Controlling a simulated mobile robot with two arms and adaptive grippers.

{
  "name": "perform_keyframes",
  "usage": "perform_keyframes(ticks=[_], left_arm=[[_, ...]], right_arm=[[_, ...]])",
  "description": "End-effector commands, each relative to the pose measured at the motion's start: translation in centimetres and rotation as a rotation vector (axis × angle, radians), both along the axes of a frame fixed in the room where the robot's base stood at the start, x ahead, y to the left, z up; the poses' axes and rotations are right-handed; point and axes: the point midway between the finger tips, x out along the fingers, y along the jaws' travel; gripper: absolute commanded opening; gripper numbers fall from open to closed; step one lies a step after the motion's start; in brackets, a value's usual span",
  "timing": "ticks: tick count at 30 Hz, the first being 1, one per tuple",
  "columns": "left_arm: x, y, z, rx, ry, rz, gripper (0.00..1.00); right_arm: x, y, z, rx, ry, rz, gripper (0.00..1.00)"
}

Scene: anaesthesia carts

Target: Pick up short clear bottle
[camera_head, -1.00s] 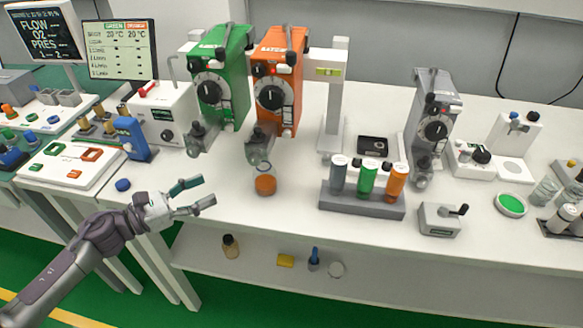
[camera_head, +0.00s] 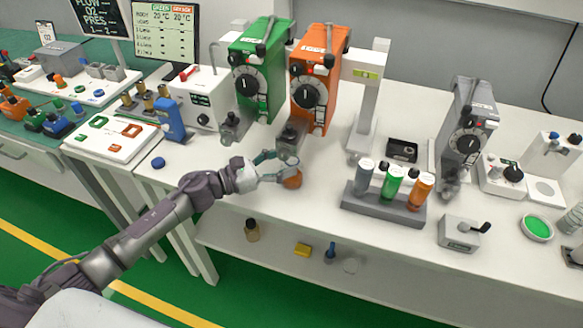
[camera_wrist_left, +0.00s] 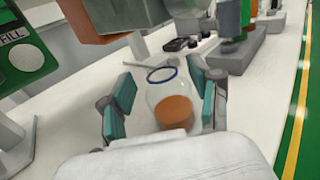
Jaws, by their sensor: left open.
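The short clear bottle (camera_wrist_left: 172,104) stands upright on the white table, with orange liquid in its lower part and a dark blue ring at its mouth. In the left wrist view it is between the two teal finger pads of my open left gripper (camera_wrist_left: 162,105), with a gap on the left and the right pad close beside it. In the head view the fingers of my left gripper (camera_head: 277,170) reach around the bottle (camera_head: 292,180), whose upper part is largely hidden. I cannot tell whether a pad touches it. My right gripper is not in view.
The orange vaporizer (camera_head: 311,85) and the green vaporizer (camera_head: 257,75) stand just behind the bottle. The table front between is clear.

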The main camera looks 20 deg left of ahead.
Motion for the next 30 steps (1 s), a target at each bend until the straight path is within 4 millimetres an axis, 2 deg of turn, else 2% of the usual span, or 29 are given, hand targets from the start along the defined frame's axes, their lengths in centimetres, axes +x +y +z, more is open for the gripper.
perform_keyframes(ticks=[1,6,14,25,30], left_arm=[[0.5,-0.7,0.5,-0.003,-0.001,-0.001,0.62],[1.7,-1.9,0.2,-0.001,0.0,0.0,0.62],[1.7,-2.0,0.0,0.0,0.0,0.0,0.61],[1.7,-1.9,0.0,0.0,0.0,0.0,0.0],[1.7,-1.9,0.0,0.001,0.001,0.0,0.0]], right_arm=[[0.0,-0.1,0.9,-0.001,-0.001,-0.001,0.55],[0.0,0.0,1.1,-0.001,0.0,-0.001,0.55],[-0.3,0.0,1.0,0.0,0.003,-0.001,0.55],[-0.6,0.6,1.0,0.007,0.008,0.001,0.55],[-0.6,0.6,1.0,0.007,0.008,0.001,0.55]])
